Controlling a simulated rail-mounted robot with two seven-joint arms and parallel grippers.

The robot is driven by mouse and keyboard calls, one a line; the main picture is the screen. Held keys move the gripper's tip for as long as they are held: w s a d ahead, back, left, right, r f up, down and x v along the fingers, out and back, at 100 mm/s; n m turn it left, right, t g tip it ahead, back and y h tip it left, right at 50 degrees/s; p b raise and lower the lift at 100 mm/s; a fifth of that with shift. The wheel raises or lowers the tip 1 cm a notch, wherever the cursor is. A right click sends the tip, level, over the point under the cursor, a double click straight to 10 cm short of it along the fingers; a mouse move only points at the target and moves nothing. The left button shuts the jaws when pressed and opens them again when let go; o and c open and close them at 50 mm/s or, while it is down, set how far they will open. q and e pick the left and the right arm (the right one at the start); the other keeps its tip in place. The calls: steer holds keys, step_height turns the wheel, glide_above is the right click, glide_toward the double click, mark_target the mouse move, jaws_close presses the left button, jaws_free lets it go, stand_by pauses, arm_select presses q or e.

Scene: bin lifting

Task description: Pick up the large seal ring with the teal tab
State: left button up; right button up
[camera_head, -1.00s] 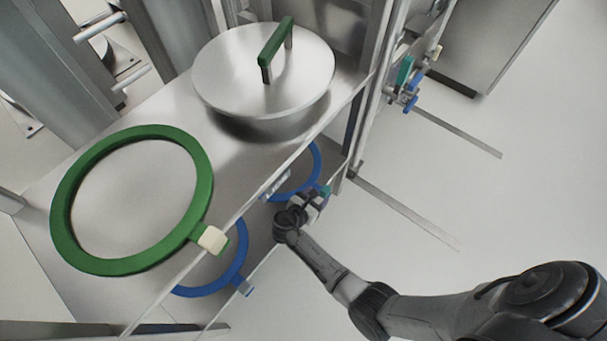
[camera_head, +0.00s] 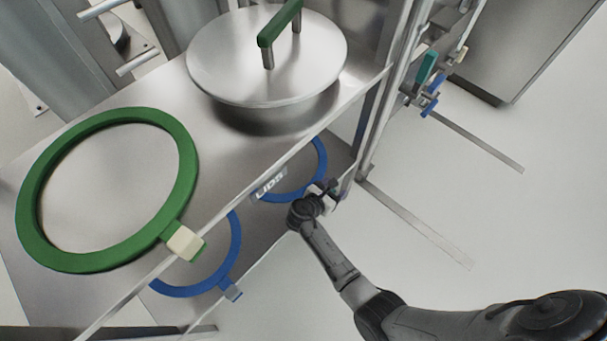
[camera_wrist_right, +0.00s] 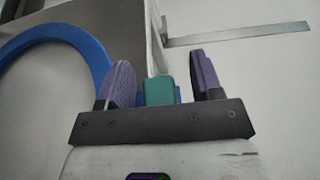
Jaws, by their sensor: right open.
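The large blue seal ring (camera_head: 322,161) lies on the lower shelf, partly hidden by the upper shelf and its label. Its teal tab (camera_wrist_right: 158,90) shows in the right wrist view, between the two purple fingers of my right gripper (camera_wrist_right: 160,82). The fingers are apart, with a gap on each side of the tab, wider on the right. In the head view my right gripper (camera_head: 325,192) is at the ring's near right edge and covers the tab. My left gripper is not in view.
A green ring (camera_head: 186,160) with a cream tab and a round metal lid (camera_head: 225,60) with a green handle are on the upper shelf. Another blue ring (camera_head: 232,245) with a grey-blue tab lies on the lower shelf. A rack post (camera_head: 385,90) stands close right of my gripper.

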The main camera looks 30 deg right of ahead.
steer(key=shift+a, duration=0.25)
steer(key=shift+c, duration=0.4)
steer(key=shift+d, duration=0.2)
steer(key=c, duration=1)
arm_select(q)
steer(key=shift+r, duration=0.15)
arm_select(e)
steer(key=shift+r, duration=0.1)
